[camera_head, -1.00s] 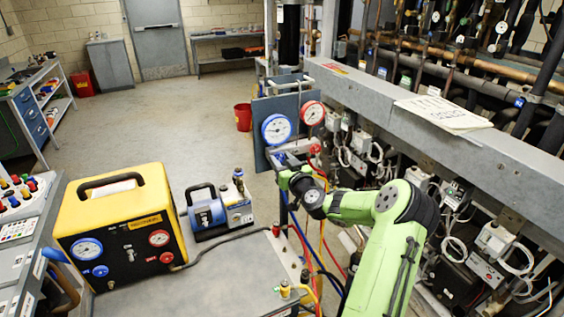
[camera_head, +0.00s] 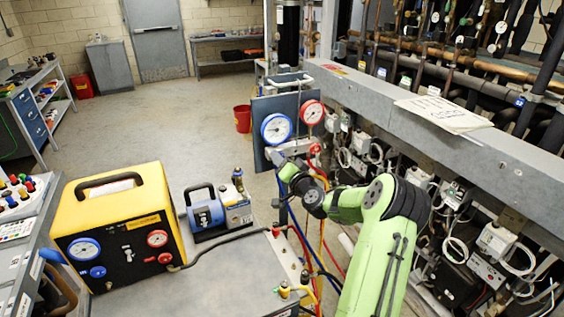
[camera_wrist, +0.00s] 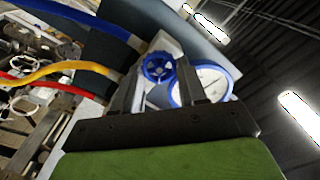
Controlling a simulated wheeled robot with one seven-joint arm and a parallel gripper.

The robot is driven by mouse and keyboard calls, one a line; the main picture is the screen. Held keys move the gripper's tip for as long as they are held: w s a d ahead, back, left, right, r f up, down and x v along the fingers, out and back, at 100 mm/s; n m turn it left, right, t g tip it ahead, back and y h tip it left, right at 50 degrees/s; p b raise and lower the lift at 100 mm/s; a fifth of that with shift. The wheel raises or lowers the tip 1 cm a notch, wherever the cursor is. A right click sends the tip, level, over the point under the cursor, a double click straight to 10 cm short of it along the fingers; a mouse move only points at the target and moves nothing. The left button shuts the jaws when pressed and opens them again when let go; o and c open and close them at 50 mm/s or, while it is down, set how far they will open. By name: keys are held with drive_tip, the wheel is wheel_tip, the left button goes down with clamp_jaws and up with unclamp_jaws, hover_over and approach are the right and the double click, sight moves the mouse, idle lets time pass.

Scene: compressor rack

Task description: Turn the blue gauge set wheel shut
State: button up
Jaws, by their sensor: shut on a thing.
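The blue gauge set wheel (camera_wrist: 158,66) is a small spoked blue handwheel on the manifold, seen in the wrist view. My gripper (camera_wrist: 160,78) has one finger on each side of it and is shut on it. The blue-rimmed gauge (camera_head: 276,129) sits just above my gripper (camera_head: 275,156) in the head view, and it shows partly behind the right finger in the wrist view (camera_wrist: 208,86). The red-rimmed gauge (camera_head: 312,112) is to its right, with a red wheel (camera_head: 315,148) below. In the head view my gripper hides the blue wheel.
Blue, yellow (camera_wrist: 62,68) and red hoses hang below the manifold, close to my gripper. A grey beam (camera_head: 420,110) and pipework stand at the right. A yellow recovery unit (camera_head: 115,220) and a blue pump (camera_head: 215,208) stand on the cart at left.

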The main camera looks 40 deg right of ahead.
drive_tip(key=shift+a+f+m+p, duration=0.15)
drive_tip(key=shift+m+p, duration=3.2)
drive_tip(key=shift+m, duration=2.95)
drive_tip(key=shift+d+f+m+p, duration=0.15)
drive_tip(key=shift+m+p, duration=3.15)
drive_tip(key=shift+m, duration=3)
drive_tip(key=shift+a, duration=0.1)
drive_tip(key=o, duration=1.1)
drive_tip(key=shift+c, duration=0.2)
drive_tip(key=shift+s, duration=0.1)
